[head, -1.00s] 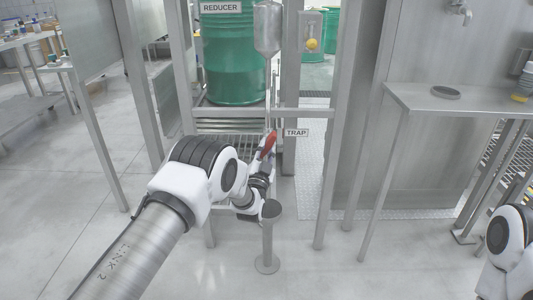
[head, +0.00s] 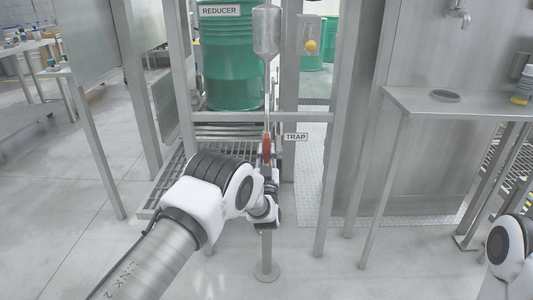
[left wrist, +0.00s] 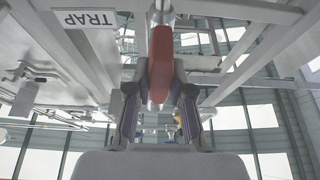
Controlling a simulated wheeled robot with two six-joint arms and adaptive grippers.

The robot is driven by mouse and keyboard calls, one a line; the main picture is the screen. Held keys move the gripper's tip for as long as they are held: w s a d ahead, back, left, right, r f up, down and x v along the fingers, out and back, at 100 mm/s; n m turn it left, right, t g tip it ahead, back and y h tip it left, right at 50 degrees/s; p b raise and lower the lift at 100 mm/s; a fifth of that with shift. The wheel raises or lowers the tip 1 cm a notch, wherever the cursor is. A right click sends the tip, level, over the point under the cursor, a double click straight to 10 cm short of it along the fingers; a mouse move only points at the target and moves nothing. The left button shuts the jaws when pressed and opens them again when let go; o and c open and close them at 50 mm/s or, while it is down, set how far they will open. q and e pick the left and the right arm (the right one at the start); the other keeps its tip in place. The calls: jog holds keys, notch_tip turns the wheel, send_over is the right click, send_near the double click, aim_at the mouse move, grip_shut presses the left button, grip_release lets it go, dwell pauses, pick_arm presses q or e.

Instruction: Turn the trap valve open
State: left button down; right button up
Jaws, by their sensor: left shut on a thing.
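The trap valve's red handle (head: 267,148) shows in the head view just left of the TRAP label (head: 295,137), below a thin vertical pipe. In the left wrist view the red handle (left wrist: 161,62) lies between the two fingers, and the TRAP label (left wrist: 84,19) appears upside down at the upper left. My left gripper (head: 267,160) is shut on the red handle, which now looks nearly upright in the head view. The valve body behind the handle is mostly hidden. My right gripper is out of view; only part of my right arm shows at the lower right.
A green drum (head: 232,62) stands behind the frame under the REDUCER label (head: 221,11). A metal vessel (head: 267,32) hangs above the pipe. A short floor post (head: 267,252) stands below my left wrist. A steel side table (head: 470,103) is at the right.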

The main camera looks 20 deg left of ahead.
pick_arm(q)
jog(key=shift+f, duration=0.15)
jog(key=c, duration=1)
grip_release()
jog(key=shift+c, duration=0.2)
jog(key=v, duration=1.2)
